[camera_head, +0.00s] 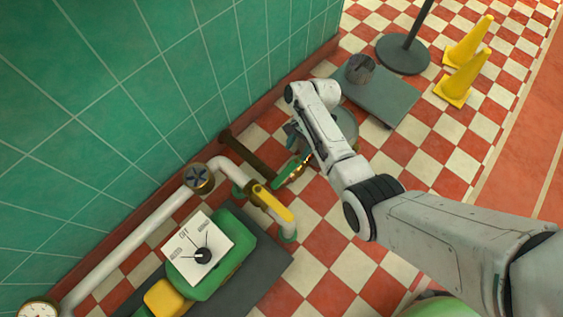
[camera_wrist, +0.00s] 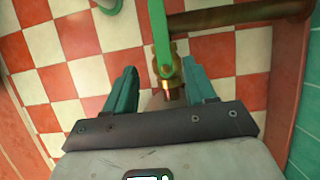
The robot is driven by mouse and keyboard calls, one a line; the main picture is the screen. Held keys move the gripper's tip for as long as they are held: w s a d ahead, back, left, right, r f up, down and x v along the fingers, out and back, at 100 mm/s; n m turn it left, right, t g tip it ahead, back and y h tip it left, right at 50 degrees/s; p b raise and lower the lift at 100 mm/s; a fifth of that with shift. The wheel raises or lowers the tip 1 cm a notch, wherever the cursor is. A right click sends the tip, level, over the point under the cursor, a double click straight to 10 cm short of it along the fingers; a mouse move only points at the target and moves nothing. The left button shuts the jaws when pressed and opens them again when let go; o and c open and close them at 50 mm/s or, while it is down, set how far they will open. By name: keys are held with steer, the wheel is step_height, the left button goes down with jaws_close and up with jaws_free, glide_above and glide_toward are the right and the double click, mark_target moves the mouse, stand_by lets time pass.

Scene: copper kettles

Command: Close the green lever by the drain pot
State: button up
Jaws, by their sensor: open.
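The green lever (camera_head: 287,173) sits on a brass valve (camera_head: 305,157) at the end of a brown pipe (camera_head: 252,157) near the wall. In the wrist view the green lever (camera_wrist: 159,32) runs up from the brass valve (camera_wrist: 170,80), across the line of the brown pipe (camera_wrist: 240,17). A grey round pot (camera_head: 345,124), perhaps the drain pot, is partly hidden behind my arm. My gripper (camera_wrist: 160,88) is open, with one finger on each side of the brass valve in the picture; contact cannot be told. In the head view it is mostly hidden by my wrist.
A green box with a white dial (camera_head: 198,248) stands left. Yellow cones (camera_head: 462,78) and a grey platform (camera_head: 385,98) stand behind. Checkered floor is clear at right.

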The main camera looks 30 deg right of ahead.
mark_target(287, 172)
steer(key=b+x, duration=0.6)
steer(key=x, duration=0.5)
steer(key=shift+w, duration=0.15)
steer(key=shift+r, duration=0.1)
jaws_close()
stand_by(0.3)
